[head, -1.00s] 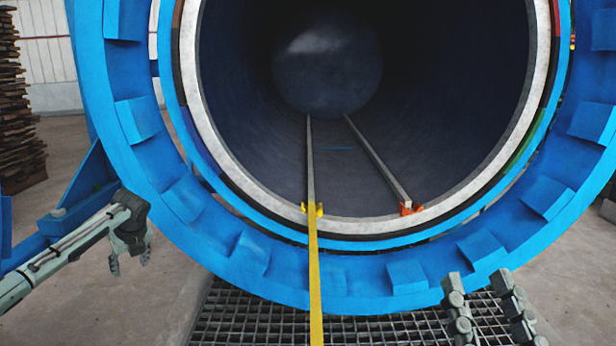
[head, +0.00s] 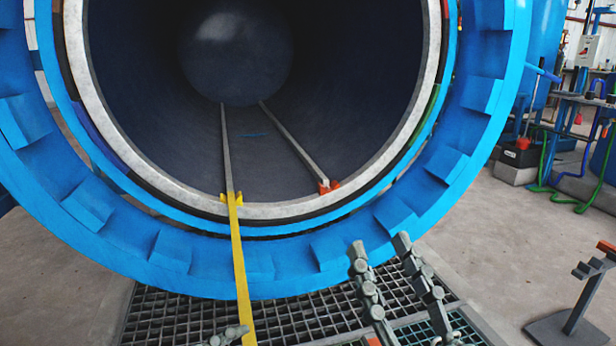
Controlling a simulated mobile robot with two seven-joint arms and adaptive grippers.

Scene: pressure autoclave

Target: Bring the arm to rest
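My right gripper (head: 380,246) is at the bottom, right of centre, in the head view. Its two grey jointed fingers point up and away from me, spread apart, with nothing between them. They show in front of the floor grating and the lower blue rim, touching neither as far as I can tell. The rest of my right arm is below the picture edge. A small grey fingertip, seemingly of my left gripper (head: 228,336), shows at the bottom edge beside the yellow rail; the rest of it is hidden.
The open autoclave (head: 95,205) with its blue toothed rim fills the middle. A yellow rail (head: 241,265) runs out from its mouth over the floor grating (head: 165,315). A dark metal stand (head: 580,305) is at right. Hoses (head: 570,200) lie farther back.

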